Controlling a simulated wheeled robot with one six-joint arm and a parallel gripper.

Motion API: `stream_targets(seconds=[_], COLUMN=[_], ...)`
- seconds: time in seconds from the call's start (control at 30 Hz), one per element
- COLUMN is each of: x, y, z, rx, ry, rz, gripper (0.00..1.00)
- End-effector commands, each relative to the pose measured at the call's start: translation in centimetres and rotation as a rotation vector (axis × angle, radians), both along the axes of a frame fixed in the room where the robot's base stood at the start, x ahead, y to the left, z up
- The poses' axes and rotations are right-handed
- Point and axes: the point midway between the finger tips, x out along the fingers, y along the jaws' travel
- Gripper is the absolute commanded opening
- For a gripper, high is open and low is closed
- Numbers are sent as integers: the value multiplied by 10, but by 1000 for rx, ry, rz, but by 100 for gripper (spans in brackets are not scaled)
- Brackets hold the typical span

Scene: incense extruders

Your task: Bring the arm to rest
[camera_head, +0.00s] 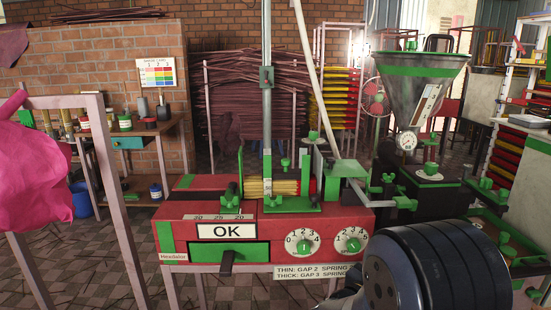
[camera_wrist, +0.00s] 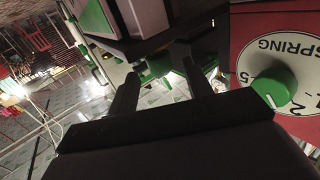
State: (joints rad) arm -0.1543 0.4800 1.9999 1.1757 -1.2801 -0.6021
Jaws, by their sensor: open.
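My gripper (camera_wrist: 159,70) shows in the wrist view with its two dark fingers apart and nothing between them. It is close beside the red machine's front, with the SPRING dial (camera_wrist: 268,88) and its green knob at the right of that view. In the head view my dark rounded arm fills the lower right and hides part of the machine's right side; the fingers cannot be made out there. The red and green machine (camera_head: 180,232) has a panel reading OK (camera_head: 228,231), and the same SPRING dial (camera_head: 353,240) sits at its front right.
A steel hopper (camera_head: 420,85) with a gauge stands behind my arm at the right. A white label plate (camera_head: 311,272) hangs below the dials. A metal frame with a pink bag (camera_head: 38,165) stands at the left. A workbench (camera_head: 150,128) is by the brick wall. Floor shows at the lower left.

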Motion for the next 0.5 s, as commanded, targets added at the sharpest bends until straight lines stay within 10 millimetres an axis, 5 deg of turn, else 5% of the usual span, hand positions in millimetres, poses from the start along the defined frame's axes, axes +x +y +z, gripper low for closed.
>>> stream_targets(seconds=[0.23,0.5], x=[27,27], y=[-39,-39], z=[-2,-3], rx=[-1,-2], ry=[-1,0], rz=[-4,156], gripper=[48,48])
